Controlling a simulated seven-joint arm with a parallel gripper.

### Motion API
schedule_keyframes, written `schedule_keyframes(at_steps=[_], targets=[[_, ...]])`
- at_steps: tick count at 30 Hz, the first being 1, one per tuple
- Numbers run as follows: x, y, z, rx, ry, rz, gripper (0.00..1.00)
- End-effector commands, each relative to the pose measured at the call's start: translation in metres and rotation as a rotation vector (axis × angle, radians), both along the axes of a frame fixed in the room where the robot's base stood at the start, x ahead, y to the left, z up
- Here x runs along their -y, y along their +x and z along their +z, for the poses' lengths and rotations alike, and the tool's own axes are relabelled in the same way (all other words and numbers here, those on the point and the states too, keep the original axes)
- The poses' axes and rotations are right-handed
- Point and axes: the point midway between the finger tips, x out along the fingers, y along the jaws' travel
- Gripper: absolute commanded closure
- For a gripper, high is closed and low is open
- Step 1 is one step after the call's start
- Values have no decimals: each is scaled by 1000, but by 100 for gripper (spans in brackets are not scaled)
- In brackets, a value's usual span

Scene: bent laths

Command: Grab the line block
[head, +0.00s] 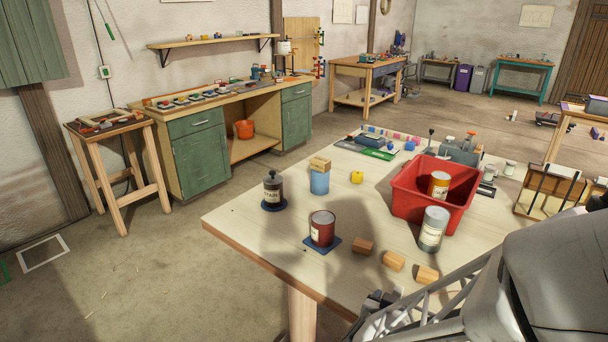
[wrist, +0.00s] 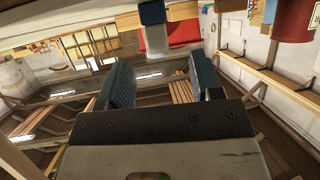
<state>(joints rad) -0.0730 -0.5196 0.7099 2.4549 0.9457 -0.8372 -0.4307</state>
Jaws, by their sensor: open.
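Several wooden blocks are on the table in the head view. One pale block (head: 319,164), with a stepped shape, rests on top of a blue can (head: 319,183). Three plainer blocks lie along the front edge: a left one (head: 363,246), a middle one (head: 393,261) and a right one (head: 427,275). No label shows which is the line block; the stepped one differs most. My gripper (head: 375,303) is low at the table's front edge, partly cut off by the frame. The wrist view shows its two dark pads (wrist: 160,88) apart with nothing between them.
A red can (head: 322,229) and a black jar (head: 273,190) stand on blue mats. A red bin (head: 434,194) holds an orange can (head: 439,185); a grey can (head: 433,229) stands before it. A small yellow object (head: 356,177) lies behind. Bare tabletop (head: 240,222) shows at left.

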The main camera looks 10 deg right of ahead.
Motion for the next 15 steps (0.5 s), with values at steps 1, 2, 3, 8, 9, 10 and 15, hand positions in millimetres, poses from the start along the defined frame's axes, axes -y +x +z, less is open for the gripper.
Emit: schedule_keyframes(at_steps=[1,2,3,8,9,10,15], targets=[[2,2,-2,-2,-1,-1,40],[3,3,-3,-2,-1,-1,40],[5,5,-4,-2,-1,-2,40],[9,12,-7,-1,0,-1,40],[10,12,-8,-1,0,-2,40],[11,13,-8,-1,0,-2,40],[11,13,-8,-1,0,-1,40]])
